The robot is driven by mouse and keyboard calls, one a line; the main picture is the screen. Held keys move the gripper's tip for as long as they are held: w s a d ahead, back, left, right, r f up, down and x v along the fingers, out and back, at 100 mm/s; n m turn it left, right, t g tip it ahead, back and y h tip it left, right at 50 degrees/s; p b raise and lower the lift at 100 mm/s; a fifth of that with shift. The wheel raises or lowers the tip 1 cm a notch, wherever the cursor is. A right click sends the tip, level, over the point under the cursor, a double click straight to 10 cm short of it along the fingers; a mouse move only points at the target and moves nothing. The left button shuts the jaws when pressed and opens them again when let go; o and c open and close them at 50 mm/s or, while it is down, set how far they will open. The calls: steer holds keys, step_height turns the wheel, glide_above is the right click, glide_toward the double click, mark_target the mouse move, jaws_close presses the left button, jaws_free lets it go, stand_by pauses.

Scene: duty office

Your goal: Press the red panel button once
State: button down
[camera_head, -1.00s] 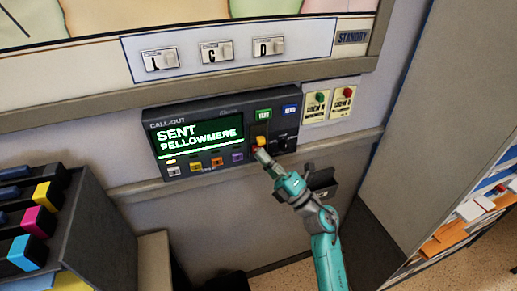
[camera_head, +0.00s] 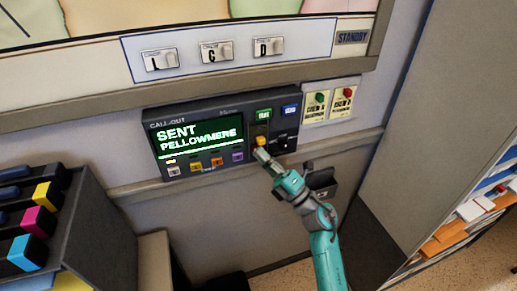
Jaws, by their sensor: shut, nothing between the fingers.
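A small red button (camera_head: 347,93) sits on a cream label plate on the wall, right of the dark call-out panel (camera_head: 150,115). A green button (camera_head: 320,97) is on the plate beside it. My gripper (camera_head: 261,154) is shut and empty. Its tip is at the lower right part of the call-out panel, just below a yellow-orange key (camera_head: 261,142). I cannot tell whether it touches the panel. The gripper is to the left of and below the red button. The panel's screen reads "SENT PELLOWMERE" in green.
The panel also has a green key (camera_head: 263,115), a blue key (camera_head: 290,109) and a row of small coloured keys. A white strip with several switches (camera_head: 220,51) is above. A dark rack (camera_head: 95,235) stands at left, a grey cabinet (camera_head: 430,120) at right.

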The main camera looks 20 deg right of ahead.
stand_by(0.6)
steer(key=shift+s, duration=0.7)
steer(key=shift+s, duration=0.1)
steer(key=shift+s, duration=2.4)
steer(key=s+f+m+g+h, duration=0.1)
steer(key=s+f+m+h, duration=0.3)
steer(key=s+m, duration=0.4)
steer(key=s+f+m+g+h, duration=0.2)
steer(key=s+f+m+h, duration=0.3)
steer(key=s, duration=1.4)
steer(key=s+f+m+g+h, duration=0.2)
steer(key=s+f+m+h, duration=0.2)
steer(key=s+m, duration=0.9)
steer(key=shift+s+a+f+h, duration=0.15)
steer(key=shift+s+f+h, duration=0.3)
steer(key=shift+f, duration=0.95)
